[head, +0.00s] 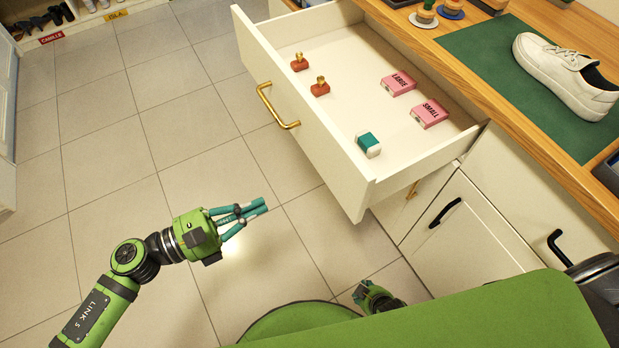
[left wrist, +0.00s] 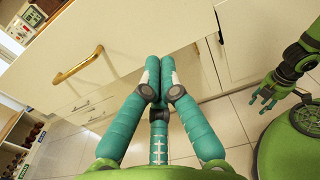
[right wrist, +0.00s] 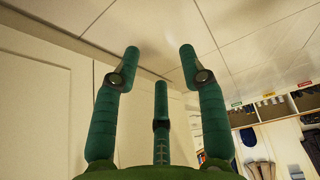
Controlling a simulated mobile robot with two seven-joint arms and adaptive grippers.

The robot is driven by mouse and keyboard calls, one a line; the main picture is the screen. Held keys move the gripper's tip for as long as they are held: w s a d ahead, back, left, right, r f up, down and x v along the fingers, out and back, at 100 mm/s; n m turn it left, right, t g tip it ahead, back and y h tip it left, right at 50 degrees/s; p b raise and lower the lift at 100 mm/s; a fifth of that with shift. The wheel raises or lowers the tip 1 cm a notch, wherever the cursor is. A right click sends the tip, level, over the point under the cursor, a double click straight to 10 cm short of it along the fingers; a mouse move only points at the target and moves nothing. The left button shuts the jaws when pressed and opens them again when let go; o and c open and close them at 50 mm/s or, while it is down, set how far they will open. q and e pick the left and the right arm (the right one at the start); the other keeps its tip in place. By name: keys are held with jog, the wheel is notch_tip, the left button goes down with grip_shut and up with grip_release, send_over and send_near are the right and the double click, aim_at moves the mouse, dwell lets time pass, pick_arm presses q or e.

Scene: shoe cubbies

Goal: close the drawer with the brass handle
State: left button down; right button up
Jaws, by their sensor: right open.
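The white drawer (head: 310,122) with a brass handle (head: 278,108) is pulled far out from the wooden-topped cabinet. Its front and handle also show in the left wrist view (left wrist: 78,68). My left gripper (head: 266,205) is in front of the drawer, left of its near corner and apart from the handle. Its fingertips are together with nothing seen between them, also in the left wrist view (left wrist: 160,64). My right gripper (head: 372,296) is low near my green base, partly hidden by my body. In the right wrist view (right wrist: 160,55) its fingers are spread and empty.
In the drawer lie two pink boxes (head: 430,114), two brown pieces with brass knobs (head: 320,87) and a teal-and-white block (head: 368,145). A white shoe (head: 565,75) stands on a green mat (head: 490,60). Fronts below have black handles (head: 446,212). The tiled floor is clear at left.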

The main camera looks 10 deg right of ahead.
pick_arm(q)
jog(key=p, duration=0.3)
send_near(332, 170)
jog(key=shift+n+t, duration=0.3)
jog(key=x, duration=0.6)
jog(key=shift+s+d, duration=0.1)
jog(key=shift+s, duration=0.05)
jog(key=shift+d+f, duration=0.1)
jog(key=shift+d, duration=0.4)
pick_arm(e)
jog(key=s+g, duration=0.2)
jog(key=s, duration=0.7)
jog(key=shift+s+d+r, duration=0.15)
jog(key=shift+s+d, duration=0.05)
jog(key=shift+d, duration=0.2)
jog(key=shift+w, duration=0.2)
